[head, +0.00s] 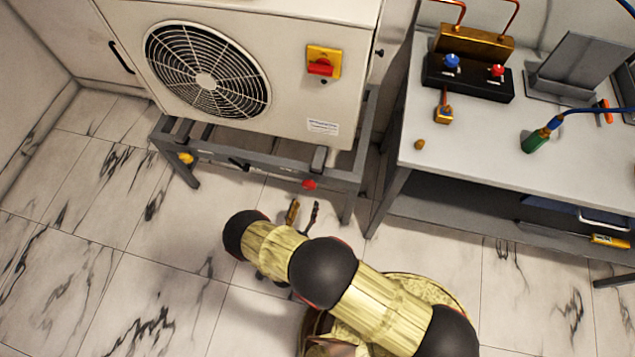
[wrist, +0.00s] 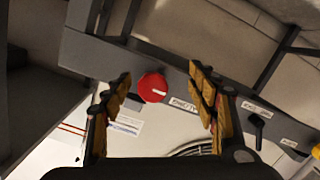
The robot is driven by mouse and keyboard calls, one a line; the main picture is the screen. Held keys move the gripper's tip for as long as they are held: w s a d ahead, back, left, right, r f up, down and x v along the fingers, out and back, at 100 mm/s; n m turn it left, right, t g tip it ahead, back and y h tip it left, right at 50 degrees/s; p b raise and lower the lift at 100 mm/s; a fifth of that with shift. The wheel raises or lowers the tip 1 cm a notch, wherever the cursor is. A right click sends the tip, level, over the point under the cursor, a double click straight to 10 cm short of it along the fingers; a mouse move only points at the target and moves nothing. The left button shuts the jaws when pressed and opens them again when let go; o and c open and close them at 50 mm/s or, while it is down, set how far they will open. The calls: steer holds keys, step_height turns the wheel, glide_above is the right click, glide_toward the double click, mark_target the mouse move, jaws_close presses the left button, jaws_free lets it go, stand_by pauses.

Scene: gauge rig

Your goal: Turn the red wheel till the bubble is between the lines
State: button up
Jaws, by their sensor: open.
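The red wheel (head: 309,184) is a small round knob on the front rail of the grey stand (head: 340,178) under the fan unit. In the wrist view the red wheel (wrist: 152,88) shows a white mark and appears between my two fingers, nearer the left one. My gripper (head: 304,206) is open and empty, just in front of and below the wheel in the head view, with a gap to it. My gripper's fingers (wrist: 160,77) stand wide apart in the wrist view. I cannot make out the bubble or its lines in either view.
The white fan unit (head: 300,75) has a red and yellow switch (head: 322,62). The stand also bears a black lever (head: 238,165) and a yellow part (head: 186,158). The marble floor (head: 130,250) at left is clear.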

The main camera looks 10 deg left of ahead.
mark_target(308, 188)
steer(key=shift+n+t, duration=0.3)
steer(key=shift+t, duration=0.4)
steer(key=w+r, duration=0.1)
steer(key=w, duration=0.1)
steer(key=w+r+b, duration=0.1)
steer(key=w, duration=0.2)
steer(key=w+r+b, duration=0.1)
steer(key=w, duration=0.2)
steer(key=shift+d+r, duration=0.15)
steer(key=c, duration=1.1)
steer(key=shift+c, duration=0.5)
